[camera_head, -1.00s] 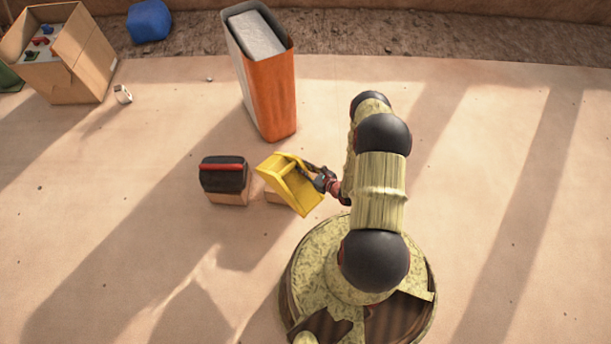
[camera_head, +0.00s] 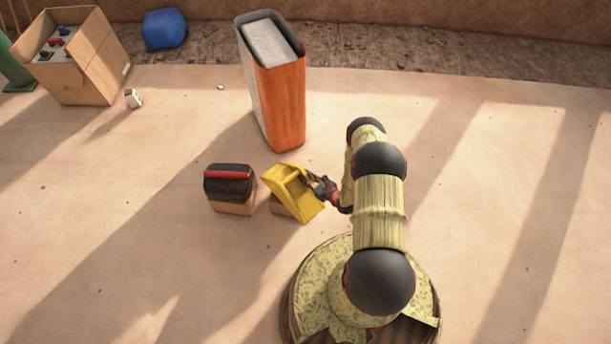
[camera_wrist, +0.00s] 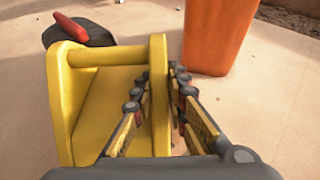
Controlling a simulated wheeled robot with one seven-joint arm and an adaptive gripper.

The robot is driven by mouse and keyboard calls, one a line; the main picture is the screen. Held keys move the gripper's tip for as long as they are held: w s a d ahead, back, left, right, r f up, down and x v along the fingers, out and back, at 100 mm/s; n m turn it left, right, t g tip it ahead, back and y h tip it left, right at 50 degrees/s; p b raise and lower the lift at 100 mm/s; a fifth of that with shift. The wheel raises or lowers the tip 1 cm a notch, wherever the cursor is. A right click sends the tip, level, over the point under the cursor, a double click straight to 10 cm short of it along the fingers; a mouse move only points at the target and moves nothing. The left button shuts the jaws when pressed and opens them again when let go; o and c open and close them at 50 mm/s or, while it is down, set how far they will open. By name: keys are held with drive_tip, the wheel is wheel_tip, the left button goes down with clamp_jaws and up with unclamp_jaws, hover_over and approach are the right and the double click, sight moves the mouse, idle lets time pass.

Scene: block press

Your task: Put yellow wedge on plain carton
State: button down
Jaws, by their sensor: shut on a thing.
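The yellow wedge (camera_head: 291,193) is in my gripper (camera_head: 318,187), in the middle of the head view. In the wrist view the fingers (camera_wrist: 160,105) are shut on the right side wall of the yellow wedge (camera_wrist: 105,105). A small plain carton (camera_head: 281,207) shows just below and behind the wedge. The wedge hides most of that carton, and I cannot tell whether they touch. To the left, a black block with a red handle (camera_head: 229,181) sits on another carton (camera_head: 232,207).
A tall orange bin (camera_head: 283,105) stands behind the wedge. It also shows in the wrist view (camera_wrist: 215,35). An open cardboard box (camera_head: 92,75) with small items, a small white object (camera_head: 133,98) and a blue object (camera_head: 165,29) are at the back left. The floor on the right is clear.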

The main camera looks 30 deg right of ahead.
drive_tip(key=shift+w+d, duration=0.1)
drive_tip(key=shift+w, duration=0.1)
drive_tip(key=c, duration=2.2)
unclamp_jaws()
drive_tip(key=shift+s+f, duration=0.1)
drive_tip(key=shift+f, duration=0.05)
drive_tip(key=shift+c, duration=0.2)
drive_tip(key=o, duration=0.4)
drive_tip(key=shift+c, duration=0.2)
drive_tip(key=shift+o, duration=0.6)
